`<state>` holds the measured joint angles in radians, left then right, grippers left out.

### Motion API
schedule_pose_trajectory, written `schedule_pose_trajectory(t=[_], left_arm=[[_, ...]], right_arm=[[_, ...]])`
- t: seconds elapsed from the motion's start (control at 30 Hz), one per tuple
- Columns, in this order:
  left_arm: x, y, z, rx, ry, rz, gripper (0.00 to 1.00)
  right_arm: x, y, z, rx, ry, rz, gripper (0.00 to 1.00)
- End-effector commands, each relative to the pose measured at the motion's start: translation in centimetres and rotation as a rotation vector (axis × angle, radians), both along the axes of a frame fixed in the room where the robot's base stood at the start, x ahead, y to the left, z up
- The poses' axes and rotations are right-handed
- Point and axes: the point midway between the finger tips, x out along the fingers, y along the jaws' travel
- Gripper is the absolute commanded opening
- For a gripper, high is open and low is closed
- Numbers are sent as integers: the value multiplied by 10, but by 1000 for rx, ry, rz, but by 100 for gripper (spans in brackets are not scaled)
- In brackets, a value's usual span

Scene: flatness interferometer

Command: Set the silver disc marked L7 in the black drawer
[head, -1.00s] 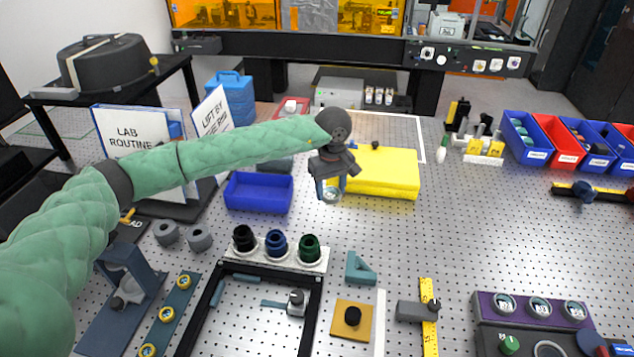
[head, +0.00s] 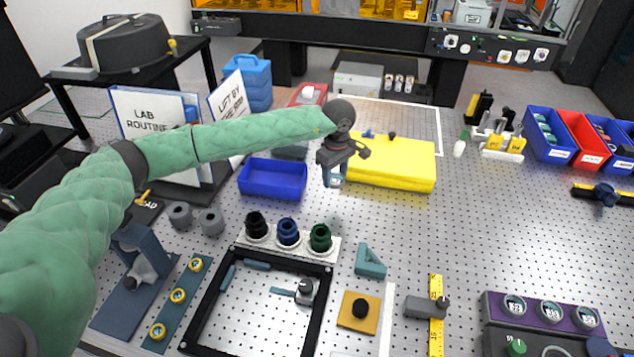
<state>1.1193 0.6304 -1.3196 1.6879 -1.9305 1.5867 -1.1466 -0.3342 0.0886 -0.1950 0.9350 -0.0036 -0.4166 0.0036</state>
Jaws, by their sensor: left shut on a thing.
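My left gripper (head: 334,178) is above the pegboard table, in front of the left end of the yellow block. It is shut on a small silver disc (head: 336,181), mostly hidden between the fingers; its mark cannot be read. Several other silver discs with dark labels, such as this one (head: 514,305), sit in a purple holder (head: 494,303) at the lower right; their marks are too small to read surely. My right gripper is not in view.
A blue bin (head: 272,180) stands left of my gripper, and the yellow block (head: 395,165) to its right. Black, blue and green knobs (head: 288,232) stand in front, behind a black frame (head: 322,305). The table right of the yellow block is largely clear.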

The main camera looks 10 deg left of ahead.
Motion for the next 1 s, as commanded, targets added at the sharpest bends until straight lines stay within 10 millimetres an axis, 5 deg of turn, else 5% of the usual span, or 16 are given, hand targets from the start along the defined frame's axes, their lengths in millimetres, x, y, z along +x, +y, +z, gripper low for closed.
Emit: schedule_pose_trajectory(t=[0.37,1.0], left_arm=[[25,51,-34,1,-1,1,25],[27,53,-76,-2,-1,-2,25]], right_arm=[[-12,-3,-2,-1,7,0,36],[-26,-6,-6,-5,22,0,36]])
